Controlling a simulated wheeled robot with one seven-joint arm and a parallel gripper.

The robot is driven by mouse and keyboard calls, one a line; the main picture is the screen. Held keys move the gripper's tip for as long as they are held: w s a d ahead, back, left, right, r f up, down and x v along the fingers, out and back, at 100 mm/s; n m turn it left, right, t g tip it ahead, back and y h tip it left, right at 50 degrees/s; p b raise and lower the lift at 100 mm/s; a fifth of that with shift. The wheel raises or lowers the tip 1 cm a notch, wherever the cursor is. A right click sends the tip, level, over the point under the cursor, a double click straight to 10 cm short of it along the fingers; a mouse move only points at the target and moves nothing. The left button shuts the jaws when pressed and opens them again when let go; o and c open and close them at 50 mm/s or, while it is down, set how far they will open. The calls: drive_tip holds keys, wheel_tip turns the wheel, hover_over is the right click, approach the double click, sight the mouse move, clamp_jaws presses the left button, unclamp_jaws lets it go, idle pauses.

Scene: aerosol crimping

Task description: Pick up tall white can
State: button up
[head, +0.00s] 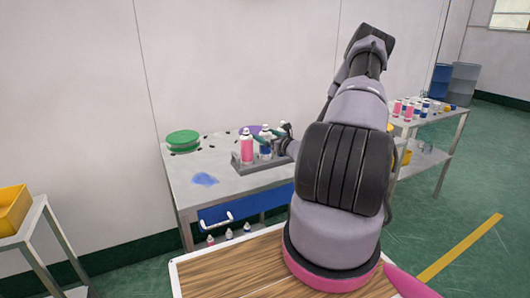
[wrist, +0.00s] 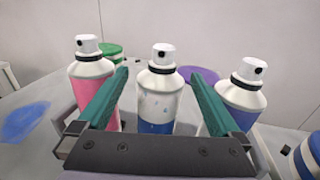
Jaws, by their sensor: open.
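In the wrist view, the middle can (wrist: 160,100) has a white cap, a white upper body with small light-blue marks and a blue lower part. It also shows in the head view (head: 265,146). It stands upright between the two green fingers of my open gripper (wrist: 159,80), with a visible gap on each side. A pink can (wrist: 97,90) stands to its left and a blue-and-white can (wrist: 245,92) to its right. The cans' lower ends are hidden by my gripper in the wrist view.
In the head view, the cans stand in a grey holder (head: 246,168) on a grey table (head: 196,183). A green round thing (head: 183,139) and a blue patch (head: 204,179) are to the left. The left part of the tabletop is mostly clear.

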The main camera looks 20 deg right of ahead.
drive_tip(key=x, duration=0.3)
drive_tip(key=shift+w, duration=0.25)
clamp_jaws()
drive_tip(key=shift+r, duration=0.15)
